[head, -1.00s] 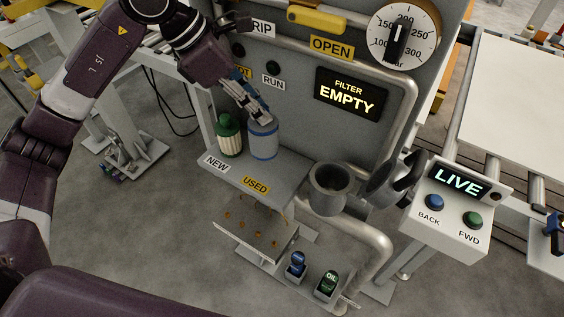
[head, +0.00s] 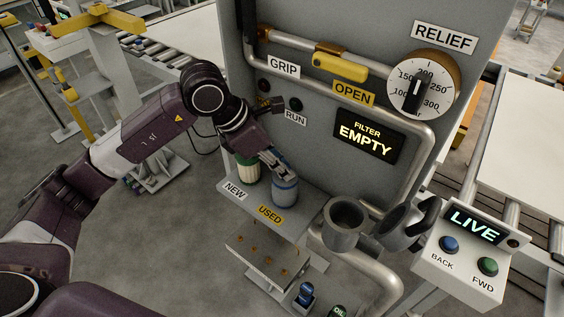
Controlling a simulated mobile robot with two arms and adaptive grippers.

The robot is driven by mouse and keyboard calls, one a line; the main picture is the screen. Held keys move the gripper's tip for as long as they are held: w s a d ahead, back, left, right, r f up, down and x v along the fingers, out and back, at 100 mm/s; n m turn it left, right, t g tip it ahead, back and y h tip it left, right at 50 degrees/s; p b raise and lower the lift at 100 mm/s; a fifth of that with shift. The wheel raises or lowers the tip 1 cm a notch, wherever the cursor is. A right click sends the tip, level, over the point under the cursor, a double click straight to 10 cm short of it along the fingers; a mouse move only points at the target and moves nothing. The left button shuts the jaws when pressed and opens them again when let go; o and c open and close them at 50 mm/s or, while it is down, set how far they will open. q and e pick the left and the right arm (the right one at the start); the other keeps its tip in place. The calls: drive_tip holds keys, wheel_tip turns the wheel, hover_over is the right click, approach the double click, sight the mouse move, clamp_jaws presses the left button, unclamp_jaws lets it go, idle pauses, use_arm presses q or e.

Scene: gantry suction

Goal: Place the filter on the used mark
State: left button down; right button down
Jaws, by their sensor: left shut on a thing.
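The blue-grey filter (head: 284,191) is a short upright cylinder with blue bands. My left gripper (head: 284,171) is shut on its top from above. The filter is at the shelf (head: 307,216), just behind the yellow USED label (head: 270,214); I cannot tell whether its base touches the shelf. A second filter, pale with a green cap (head: 247,170), stands to its left behind the white NEW label (head: 235,190), partly hidden by my gripper. My right gripper is not in view.
An open grey bowl (head: 343,230) sits right of the shelf, with its lid (head: 397,229) swung aside. The display (head: 365,136) reads FILTER EMPTY. A panel stands behind the shelf. A control box (head: 463,248) reading LIVE is at the right.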

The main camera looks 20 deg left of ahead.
use_arm(q)
drive_tip(key=shift+f, duration=0.2)
drive_tip(key=c, duration=1.8)
unclamp_jaws()
drive_tip(key=shift+o, duration=0.2)
drive_tip(key=shift+r, duration=0.15)
drive_tip(key=shift+a+r, duration=0.1)
drive_tip(key=shift+r, duration=0.1)
drive_tip(key=b+v, duration=0.2)
drive_tip(key=v, duration=0.9)
drive_tip(key=shift+r, duration=0.25)
drive_tip(key=shift+s+a, duration=0.15)
